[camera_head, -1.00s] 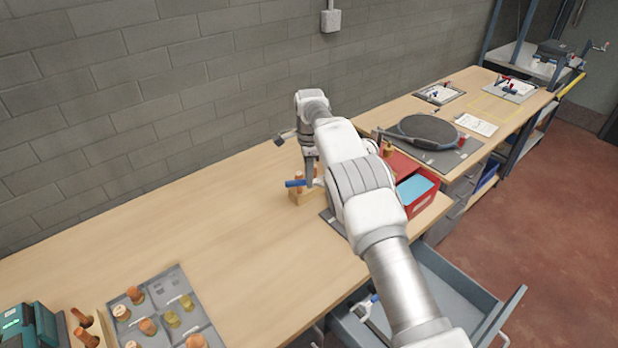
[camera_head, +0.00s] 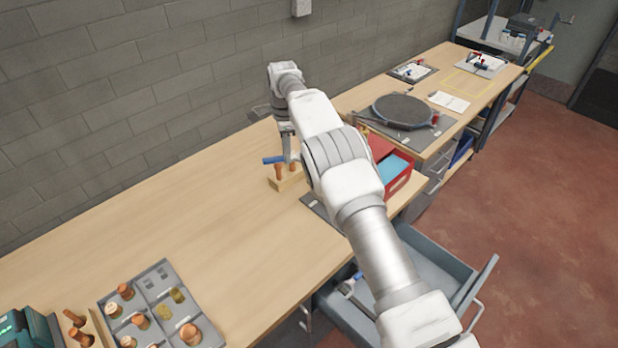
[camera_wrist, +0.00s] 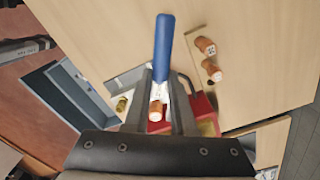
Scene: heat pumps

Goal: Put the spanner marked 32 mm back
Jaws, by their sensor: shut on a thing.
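My gripper (camera_head: 288,150) is shut on a blue-handled tool, seemingly the spanner (camera_head: 272,160). It holds it above the table, close over a small wooden block with orange-brown pegs. In the wrist view the blue handle (camera_wrist: 164,48) sticks out past the fingertips of my gripper (camera_wrist: 162,78). The size mark on the held tool cannot be read.
The wooden block (camera_head: 287,183) stands beside a red box (camera_head: 398,182). A grey tray (camera_head: 112,302) with several orange and yellowish fittings lies at the front left. A round dark disc (camera_head: 402,112) lies farther back. The table's middle left is clear.

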